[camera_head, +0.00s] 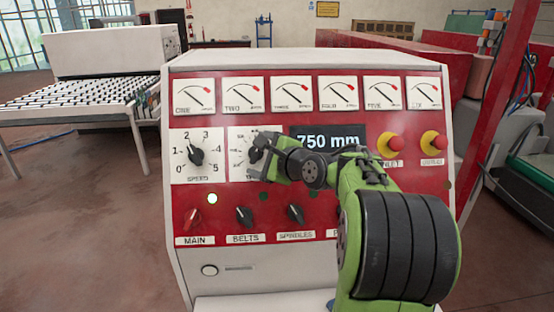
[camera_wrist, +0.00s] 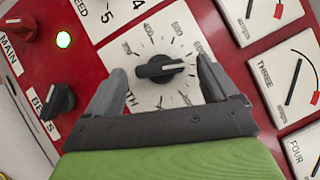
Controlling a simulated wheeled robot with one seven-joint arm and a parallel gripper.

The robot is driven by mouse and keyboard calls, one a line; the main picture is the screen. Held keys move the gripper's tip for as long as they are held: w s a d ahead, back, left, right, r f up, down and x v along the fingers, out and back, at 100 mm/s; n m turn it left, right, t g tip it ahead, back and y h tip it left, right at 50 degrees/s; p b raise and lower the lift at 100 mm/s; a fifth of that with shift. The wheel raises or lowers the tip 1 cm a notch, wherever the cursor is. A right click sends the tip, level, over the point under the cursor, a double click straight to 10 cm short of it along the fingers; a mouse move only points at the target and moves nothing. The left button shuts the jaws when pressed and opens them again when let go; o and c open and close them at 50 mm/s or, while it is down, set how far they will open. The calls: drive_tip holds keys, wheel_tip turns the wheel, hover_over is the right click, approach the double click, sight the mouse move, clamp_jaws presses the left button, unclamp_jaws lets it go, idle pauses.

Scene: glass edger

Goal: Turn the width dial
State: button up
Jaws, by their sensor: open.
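The width dial is a black pointer knob on a white scale plate. In the wrist view the knob (camera_wrist: 160,69) lies between my gripper's two fingers, and the label under it is partly hidden. My gripper (camera_wrist: 158,88) is open, one finger on each side of the knob, with a gap on both sides. In the head view the width dial plate (camera_head: 240,150) is partly covered by my gripper (camera_head: 262,158), which is in front of it. The display (camera_head: 326,137) reads 750 mm.
The speed dial (camera_head: 196,155) is left of the width dial. Below are the MAIN, BELTS (camera_head: 244,216) and SPINDLES (camera_head: 295,214) knobs. Several gauges (camera_head: 293,95) line the top. Yellow-and-red buttons (camera_head: 390,145) are at right. A green light (camera_head: 212,198) glows.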

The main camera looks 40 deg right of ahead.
drive_tip(key=b+v, duration=0.1)
drive_tip(key=v, duration=1.3)
drive_tip(key=shift+s+f, duration=0.1)
drive_tip(key=s+a+f+n+g+b, duration=0.1)
drive_tip(key=s+a+f+n+g, duration=0.15)
drive_tip(key=a+f+n, duration=0.45)
drive_tip(key=s+a+f+n+g+b, duration=0.25)
drive_tip(key=a+f+n, duration=0.35)
drive_tip(key=a, duration=0.4)
drive_tip(key=s+a+f+n+g, duration=0.2)
drive_tip(key=s+f+n+g, duration=0.2)
drive_tip(key=s+f+n, duration=0.3)
drive_tip(key=s+n, duration=0.4)
drive_tip(key=s, duration=0.1)
drive_tip(key=shift+f+h, duration=0.3)
drive_tip(key=shift+f, duration=0.1)
drive_tip(key=shift+d, duration=0.1)
